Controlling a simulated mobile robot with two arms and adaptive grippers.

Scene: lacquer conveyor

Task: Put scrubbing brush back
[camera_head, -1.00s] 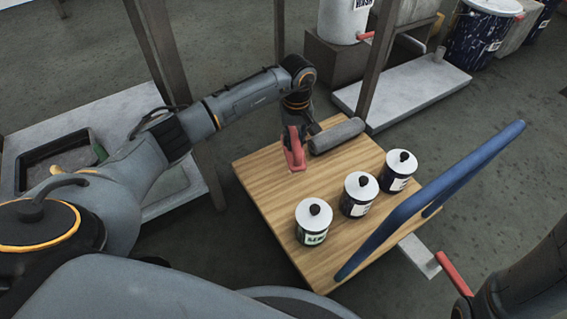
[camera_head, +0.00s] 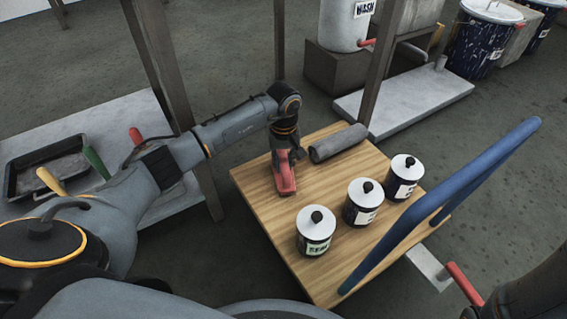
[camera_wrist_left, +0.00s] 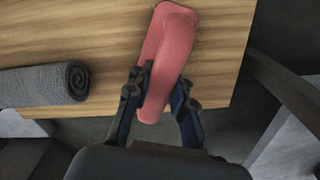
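The scrubbing brush (camera_head: 284,176) is red-pink and long. It is at the left part of the wooden cart top (camera_head: 270,215), below the grey roll in the head view. My left gripper (camera_head: 284,156) is over its upper end, pointing down. In the left wrist view, the brush (camera_wrist_left: 170,50) lies between the two dark fingers (camera_wrist_left: 163,95), which sit against both its sides. Its far end sticks out past the fingertips. I cannot tell whether its underside touches the wood. My right gripper is not in view; only part of the right arm shows at the lower right.
A grey roll (camera_head: 339,142) lies on the cart. Three white-lidded cans (camera_head: 315,232) stand in a row, close to a blue cart handle (camera_head: 440,205). At the left, a bench (camera_head: 120,120) holds a black tray (camera_head: 30,170) and colored handles (camera_head: 95,163). Posts stand nearby.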

